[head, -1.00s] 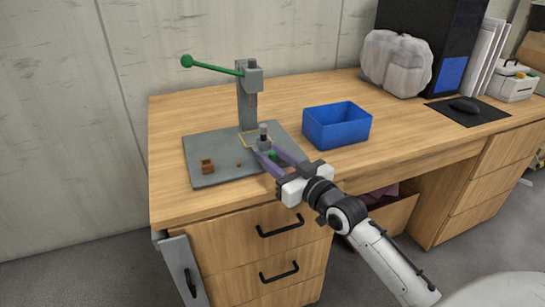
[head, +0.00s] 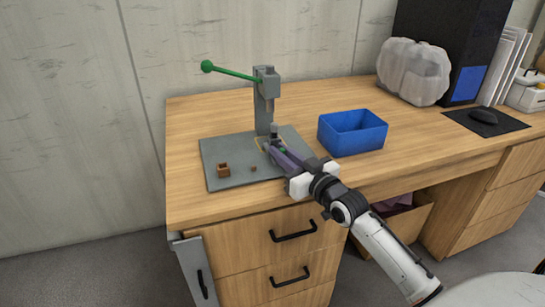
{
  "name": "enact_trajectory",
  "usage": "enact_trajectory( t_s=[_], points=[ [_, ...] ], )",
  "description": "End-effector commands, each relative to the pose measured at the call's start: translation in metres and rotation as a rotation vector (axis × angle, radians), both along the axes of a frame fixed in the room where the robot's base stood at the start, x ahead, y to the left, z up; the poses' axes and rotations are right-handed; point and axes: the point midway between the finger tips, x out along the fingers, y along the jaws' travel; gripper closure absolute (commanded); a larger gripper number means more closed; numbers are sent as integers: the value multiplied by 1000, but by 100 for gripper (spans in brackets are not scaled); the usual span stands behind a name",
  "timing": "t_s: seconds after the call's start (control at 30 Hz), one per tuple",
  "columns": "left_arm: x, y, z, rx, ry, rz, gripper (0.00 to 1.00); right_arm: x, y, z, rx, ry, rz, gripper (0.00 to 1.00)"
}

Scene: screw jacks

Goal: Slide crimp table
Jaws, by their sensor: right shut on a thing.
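A grey screw press (head: 265,98) with a green lever (head: 230,72) stands on a grey base plate (head: 226,172). The small grey crimp table (head: 266,147) sits low in front of the press column, with a dark upright piece (head: 274,131) on it. My right gripper (head: 273,147) reaches in from the lower right. Its purple fingers are shut on the crimp table at its green part, which shows just between them. The fingers hide much of the table. My left gripper is not in view.
A small brown open box (head: 223,170) and a tiny brown piece (head: 253,169) are on the plate's front left. A blue bin (head: 352,139) stands right of the press. Wooden desk top (head: 300,101) is clear behind the bin.

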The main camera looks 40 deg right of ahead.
Motion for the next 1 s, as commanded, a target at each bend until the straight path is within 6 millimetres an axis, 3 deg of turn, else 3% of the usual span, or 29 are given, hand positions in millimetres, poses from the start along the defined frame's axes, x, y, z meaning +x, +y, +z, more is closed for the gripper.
enact_trajectory(
  t_s=[0.17,0.2,0.3,0.67,0.77,1.0],
  points=[
    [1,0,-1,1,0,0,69,-1,1,0,1,1,2,100],
    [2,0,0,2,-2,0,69,-1,1,0,1,1,2,85],
    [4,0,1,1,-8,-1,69,0,2,0,1,1,3,68],
    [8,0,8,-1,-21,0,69,-3,2,0,1,1,4,68],
    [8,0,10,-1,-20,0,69,-13,3,-1,1,3,3,68],
    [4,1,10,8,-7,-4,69,-57,6,0,1,5,4,68]
  ],
)
